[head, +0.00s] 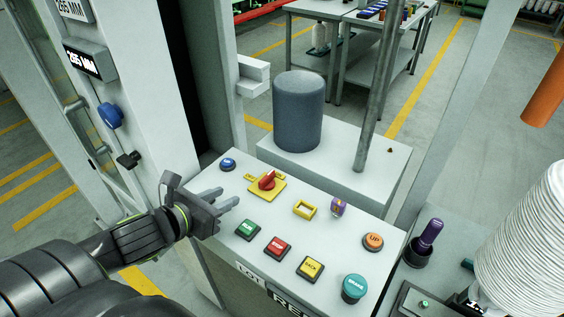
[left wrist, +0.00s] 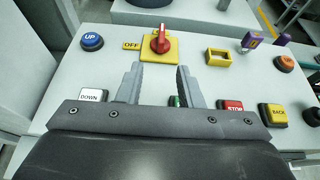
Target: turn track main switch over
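The main switch (head: 267,180) is a red rotary knob on a yellow plate on the grey control panel. It also shows in the left wrist view (left wrist: 161,40), ahead of the fingertips, with an "OFF" label at its left. My left gripper (head: 233,196) is beside the switch, to its left and nearer the front, above the panel. In the left wrist view the two fingers (left wrist: 160,70) stand apart with nothing between them; the knob is beyond their tips, not touched. My right gripper is not seen.
The panel also carries a blue button (head: 228,164), a green button (head: 248,230), a red STOP button (head: 277,247), a yellow BACK button (head: 310,268), an orange UP button (head: 373,241) and a purple switch (head: 338,207). A grey cylinder (head: 298,110) and a pole (head: 378,90) stand behind.

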